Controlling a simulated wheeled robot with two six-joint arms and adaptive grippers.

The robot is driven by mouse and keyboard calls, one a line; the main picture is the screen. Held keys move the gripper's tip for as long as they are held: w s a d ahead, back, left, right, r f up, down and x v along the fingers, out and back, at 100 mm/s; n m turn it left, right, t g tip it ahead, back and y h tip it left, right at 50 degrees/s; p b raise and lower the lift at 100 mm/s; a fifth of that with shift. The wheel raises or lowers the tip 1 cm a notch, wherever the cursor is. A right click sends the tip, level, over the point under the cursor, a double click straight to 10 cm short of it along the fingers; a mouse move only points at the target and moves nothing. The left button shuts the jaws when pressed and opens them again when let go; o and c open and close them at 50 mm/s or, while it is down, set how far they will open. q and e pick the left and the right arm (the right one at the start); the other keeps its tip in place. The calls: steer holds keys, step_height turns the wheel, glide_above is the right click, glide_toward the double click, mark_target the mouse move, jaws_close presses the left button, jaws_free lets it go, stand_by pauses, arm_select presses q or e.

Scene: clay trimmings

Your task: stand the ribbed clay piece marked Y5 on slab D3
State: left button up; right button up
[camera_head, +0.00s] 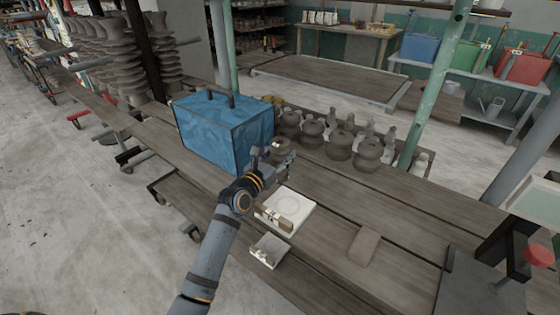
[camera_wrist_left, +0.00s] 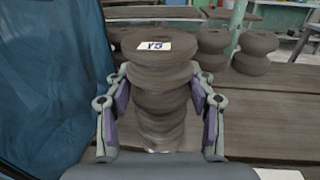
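The ribbed clay piece marked Y5 (camera_wrist_left: 160,85) is a dark grey-brown stack of rounded ribs, upright, with its tag on top in the left wrist view. It also shows just past my left gripper in the head view (camera_head: 284,147). My left gripper (camera_wrist_left: 160,80) has one finger on each side of the piece, and both fingertips appear to touch it. Its foot is partly hidden, so I cannot tell whether it rests on the bench. My right gripper is out of view.
A blue box (camera_head: 205,135) stands close left of the gripper. Several dark clay pieces (camera_head: 340,145) stand in rows behind it. A smaller pale plate (camera_head: 268,251) and a flat brown block (camera_head: 362,246) lie nearer. The bench (camera_head: 330,225) is bare between them.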

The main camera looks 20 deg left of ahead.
mark_target(275, 148)
arm_select(q)
jaws_close()
steer(key=shift+r, duration=0.1)
steer(key=shift+r, duration=0.25)
step_height(275, 148, up, 4)
steer(key=shift+s+f+p, duration=0.15)
steer(key=shift+f+p, duration=0.1)
steer(key=shift+p, duration=0.65)
steer(key=s+r+p, duration=0.8)
steer(key=s+r, duration=0.1)
steer(key=s, duration=0.4)
steer(key=shift+s+d, duration=0.25)
steer(key=shift+s, duration=0.15)
